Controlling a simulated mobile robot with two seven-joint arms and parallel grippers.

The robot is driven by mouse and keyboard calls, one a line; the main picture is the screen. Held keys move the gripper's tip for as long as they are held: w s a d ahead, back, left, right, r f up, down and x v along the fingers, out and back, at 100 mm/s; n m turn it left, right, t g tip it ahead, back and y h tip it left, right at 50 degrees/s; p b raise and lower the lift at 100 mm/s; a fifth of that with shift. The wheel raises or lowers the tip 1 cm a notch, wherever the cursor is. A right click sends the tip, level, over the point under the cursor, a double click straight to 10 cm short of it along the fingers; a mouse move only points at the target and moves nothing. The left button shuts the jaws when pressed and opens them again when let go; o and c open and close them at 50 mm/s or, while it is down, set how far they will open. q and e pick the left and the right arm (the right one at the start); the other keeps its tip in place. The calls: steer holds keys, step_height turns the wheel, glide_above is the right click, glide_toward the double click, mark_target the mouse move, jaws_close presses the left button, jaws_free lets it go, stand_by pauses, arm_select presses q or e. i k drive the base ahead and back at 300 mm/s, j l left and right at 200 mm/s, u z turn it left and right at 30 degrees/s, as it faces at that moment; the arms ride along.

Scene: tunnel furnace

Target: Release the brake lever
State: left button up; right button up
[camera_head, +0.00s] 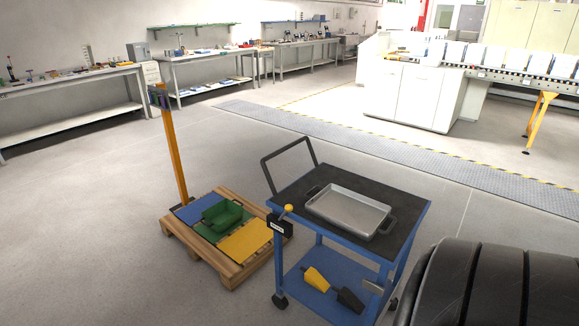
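A blue cart (420,213) with a black top stands in the lower middle. The brake lever (288,209) has a yellow ball knob and rises tilted from a black labelled block (280,228) at the cart's near left corner. The label is too small to read. Neither of my grippers is in view. A large dark rounded part, likely my own arm, fills the lower right corner.
A silver tray (386,218) with black handles sits on the cart top. A black push handle (291,152) rises at the cart's far left. A wooden pallet (229,274) with coloured panels, a green bin (222,213) and an orange post (174,150) stands left. Floor is clear farther left.

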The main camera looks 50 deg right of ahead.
mark_target(288, 207)
steer(key=k+z, duration=0.1)
steer(key=z, duration=0.25)
steer(key=k+z, duration=0.1)
steer(key=z, duration=0.3)
steer(key=k+l+z, duration=0.1)
steer(key=z, duration=0.25)
